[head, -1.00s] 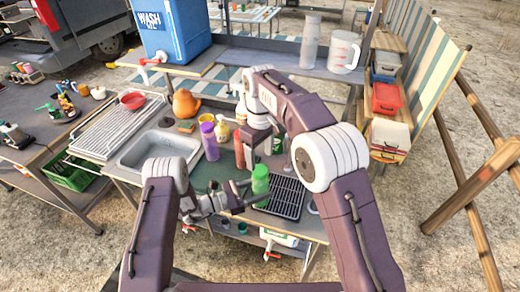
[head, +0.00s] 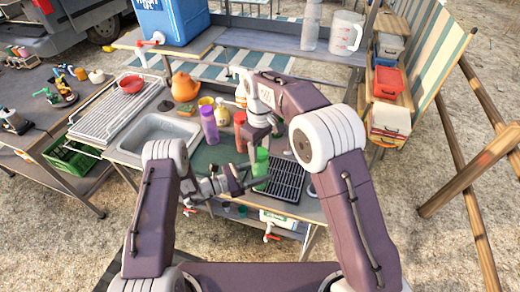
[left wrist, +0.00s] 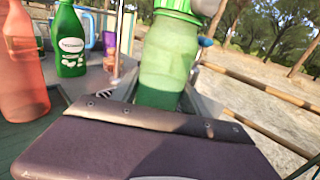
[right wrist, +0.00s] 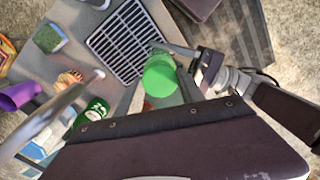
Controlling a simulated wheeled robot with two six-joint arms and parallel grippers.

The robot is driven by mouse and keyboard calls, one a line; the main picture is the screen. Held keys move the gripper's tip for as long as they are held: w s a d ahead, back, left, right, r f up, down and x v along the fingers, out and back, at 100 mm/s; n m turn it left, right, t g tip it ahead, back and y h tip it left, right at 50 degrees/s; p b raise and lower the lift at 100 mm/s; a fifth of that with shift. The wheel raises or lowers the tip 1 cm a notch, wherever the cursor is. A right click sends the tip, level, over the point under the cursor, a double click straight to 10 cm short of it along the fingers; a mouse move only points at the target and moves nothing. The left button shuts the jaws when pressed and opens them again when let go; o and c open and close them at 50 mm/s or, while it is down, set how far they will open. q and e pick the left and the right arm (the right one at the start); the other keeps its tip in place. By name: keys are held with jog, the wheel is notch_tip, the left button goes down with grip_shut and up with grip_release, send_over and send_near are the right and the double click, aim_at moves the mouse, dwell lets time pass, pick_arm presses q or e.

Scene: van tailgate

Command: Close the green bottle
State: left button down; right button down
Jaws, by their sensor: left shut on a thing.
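The green bottle (head: 261,164) stands upright in my left gripper (head: 252,184), which is shut on it over the counter beside the black rack. In the left wrist view its see-through green body (left wrist: 168,60) has a ribbed green cap (left wrist: 178,6) at its top, cut by the picture edge. Whether the cap is seated cannot be told. My right gripper (head: 258,143) is at the bottle's top, coming from above. The right wrist view shows a round green top (right wrist: 160,76) below it. Whether its jaws are shut on the cap is hidden.
The black rack (head: 285,182) lies right of the bottle. A purple bottle (head: 209,125), a red bottle (head: 240,130) and a sink (head: 160,135) are to the left. Another green bottle (left wrist: 70,42) with a label shows in the left wrist view.

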jog(key=shift+m, duration=1)
jog(key=c, duration=0.7)
grip_release()
jog(key=shift+o, duration=0.2)
notch_tip(320, 180, up, 12)
pick_arm(q)
jog(key=shift+c, duration=2.4)
grip_release()
